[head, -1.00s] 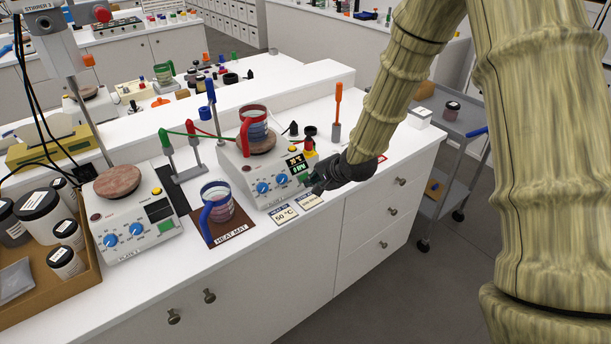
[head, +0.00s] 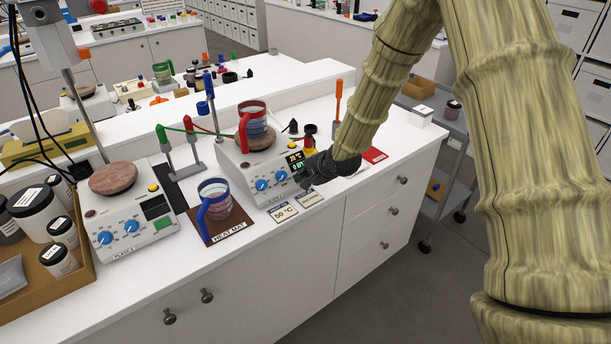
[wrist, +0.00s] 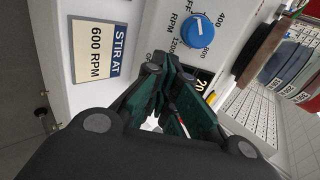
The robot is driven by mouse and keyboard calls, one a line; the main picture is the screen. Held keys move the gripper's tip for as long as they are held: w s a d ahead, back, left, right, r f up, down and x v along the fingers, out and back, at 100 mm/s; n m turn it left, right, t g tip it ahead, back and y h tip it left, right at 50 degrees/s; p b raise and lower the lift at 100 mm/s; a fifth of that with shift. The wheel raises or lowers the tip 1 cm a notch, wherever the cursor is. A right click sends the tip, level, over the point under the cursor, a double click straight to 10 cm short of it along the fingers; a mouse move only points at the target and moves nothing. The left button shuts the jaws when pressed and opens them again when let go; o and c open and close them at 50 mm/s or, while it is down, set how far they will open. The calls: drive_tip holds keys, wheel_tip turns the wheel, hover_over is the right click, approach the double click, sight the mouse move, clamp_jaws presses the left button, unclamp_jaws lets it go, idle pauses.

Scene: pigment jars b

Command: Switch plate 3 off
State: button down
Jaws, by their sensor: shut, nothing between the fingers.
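A white hot plate (head: 237,184) stands on the bench with a red-handled beaker (head: 252,123) on its round top. Its front has two blue knobs, and its display (head: 294,160) is lit; the display edge also shows in the wrist view (wrist: 203,80). My gripper (head: 303,182) is shut and empty at the right end of this front panel, covering the area below the display where the green switch is. In the wrist view my closed fingers (wrist: 168,75) are close to the panel, beside a blue knob (wrist: 195,32). I cannot tell whether they touch it.
A second hot plate (head: 125,228) with a dark display stands at the left. A blue-handled beaker (head: 215,197) sits on the heat mat (head: 230,235) between them. Cards lie in front, including a "STIR AT 600 RPM" card (wrist: 100,52). A tray of jars (head: 85,268) is far left.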

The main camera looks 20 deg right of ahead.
drive_tip(key=shift+w+a+f, duration=0.2)
drive_tip(key=shift+w+f, duration=0.2)
drive_tip(key=shift+f, duration=0.05)
idle(0.6)
drive_tip(key=shift+r, duration=0.1)
drive_tip(key=shift+p+v, duration=1.1)
drive_tip(key=shift+v, duration=0.75)
drive_tip(key=v, duration=1.2)
drive_tip(key=s+a+f+n+g+b, duration=0.1)
drive_tip(key=s+f+n+g, duration=0.1)
drive_tip(key=s+f, duration=0.55)
drive_tip(key=s+a+f+n+g+h, duration=0.15)
drive_tip(key=s+f, duration=0.25)
drive_tip(key=f, duration=0.6)
drive_tip(key=s+a+f+n+g+b, duration=0.1)
drive_tip(key=s+f+n, duration=0.2)
drive_tip(key=s+f, duration=0.45)
drive_tip(key=s+f+n+g+h, duration=0.1)
drive_tip(key=s+f+n+g, duration=0.1)
drive_tip(key=s+f, duration=0.5)
drive_tip(key=s+f+n+g+b, duration=0.1)
drive_tip(key=s+f+n, duration=0.4)
drive_tip(key=s, duration=0.9)
wheel_tip(320, 180, down, 3)
drive_tip(key=shift+s+g+h, duration=0.3)
drive_tip(key=shift+g+h, duration=0.05)
drive_tip(key=shift+g, duration=0.2)
